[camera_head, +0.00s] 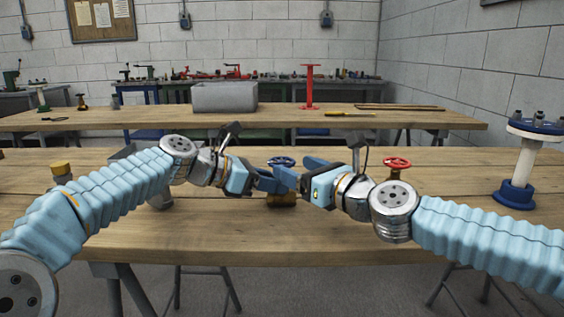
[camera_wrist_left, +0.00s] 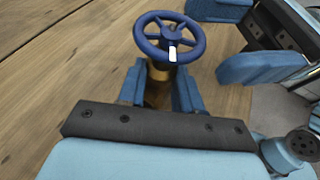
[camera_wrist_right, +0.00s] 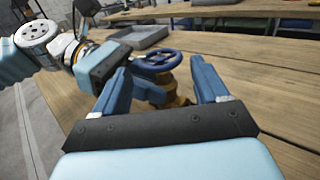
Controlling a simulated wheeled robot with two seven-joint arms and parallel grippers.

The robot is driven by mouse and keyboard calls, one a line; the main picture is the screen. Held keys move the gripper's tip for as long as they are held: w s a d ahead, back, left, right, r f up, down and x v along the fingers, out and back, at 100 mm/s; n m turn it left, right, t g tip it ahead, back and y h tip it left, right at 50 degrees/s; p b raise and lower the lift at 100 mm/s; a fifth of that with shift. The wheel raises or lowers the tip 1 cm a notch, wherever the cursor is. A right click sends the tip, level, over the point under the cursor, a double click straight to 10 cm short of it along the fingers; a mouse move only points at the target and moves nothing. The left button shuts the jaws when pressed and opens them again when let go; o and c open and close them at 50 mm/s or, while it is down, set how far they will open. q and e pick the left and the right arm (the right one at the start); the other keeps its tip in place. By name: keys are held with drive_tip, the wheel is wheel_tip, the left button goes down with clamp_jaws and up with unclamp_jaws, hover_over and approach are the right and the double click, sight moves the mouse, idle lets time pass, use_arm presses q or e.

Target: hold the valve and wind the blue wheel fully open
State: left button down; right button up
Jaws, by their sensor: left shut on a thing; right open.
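The valve (camera_head: 282,199) has a brass body and stands on the near wooden table, with a blue handwheel (camera_head: 282,161) on top. In the left wrist view the blue wheel (camera_wrist_left: 169,37) shows from above, with the brass body (camera_wrist_left: 158,88) below it. My left gripper (camera_head: 272,181) is shut on the valve body, its blue fingers on either side under the wheel. My right gripper (camera_head: 298,170) is open to the right of the valve. In the right wrist view its fingers (camera_wrist_right: 166,85) are spread, with the blue wheel (camera_wrist_right: 157,60) beyond and between them.
A red-wheeled valve (camera_head: 396,168) stands close behind my right wrist. A grey tray (camera_wrist_right: 140,36) lies on the table beyond the valve. The front of the table is clear.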

sight(295, 163)
drive_tip(key=shift+x, duration=2.8)
drive_tip(key=c, duration=0.8)
drive_tip(key=shift+w+f, duration=0.1)
drive_tip(key=shift+n+g+y, duration=0.4)
drive_tip(key=shift+g+y, duration=0.1)
drive_tip(key=shift+y, duration=0.1)
drive_tip(key=shift+n+g+y, duration=1.05)
drive_tip(key=shift+n+g, duration=0.2)
drive_tip(key=shift+g, duration=0.4)
drive_tip(key=shift+n+g+y, duration=1.05)
drive_tip(key=shift+n+g, duration=0.2)
drive_tip(key=shift+g, duration=0.7)
